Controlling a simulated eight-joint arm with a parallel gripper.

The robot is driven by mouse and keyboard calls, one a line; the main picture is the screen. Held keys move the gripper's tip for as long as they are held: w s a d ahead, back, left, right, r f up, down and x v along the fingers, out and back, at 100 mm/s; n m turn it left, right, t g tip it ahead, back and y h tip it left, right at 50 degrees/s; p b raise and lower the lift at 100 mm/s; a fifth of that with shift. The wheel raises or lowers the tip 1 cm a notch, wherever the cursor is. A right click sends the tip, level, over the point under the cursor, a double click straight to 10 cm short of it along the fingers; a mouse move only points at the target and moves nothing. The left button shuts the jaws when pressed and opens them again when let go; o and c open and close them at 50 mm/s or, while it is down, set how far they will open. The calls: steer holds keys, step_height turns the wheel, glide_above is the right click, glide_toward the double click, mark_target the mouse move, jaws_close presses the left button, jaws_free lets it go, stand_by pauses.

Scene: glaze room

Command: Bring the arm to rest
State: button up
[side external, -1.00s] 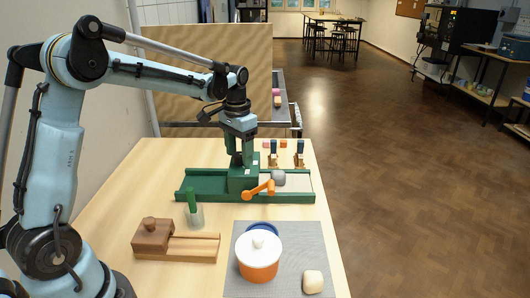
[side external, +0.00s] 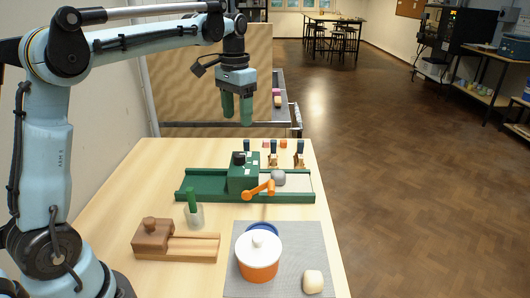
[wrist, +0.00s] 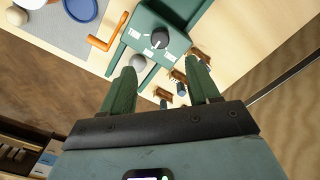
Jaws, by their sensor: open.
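My gripper (side external: 237,122) hangs in the air above the back of the table, fingers pointing down. Its two green fingers are apart with nothing between them. Below it stands a green box-shaped device (side external: 243,178) with a black knob on top and an orange crank (side external: 259,189) at its front, set on a long green tray (side external: 203,185). The wrist view also shows the device's knob (wrist: 159,39) beyond my open fingers (wrist: 160,88). My gripper touches nothing.
Small brown stands (side external: 299,160) are behind.

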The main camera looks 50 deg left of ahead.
steer(key=shift+r, duration=0.55)
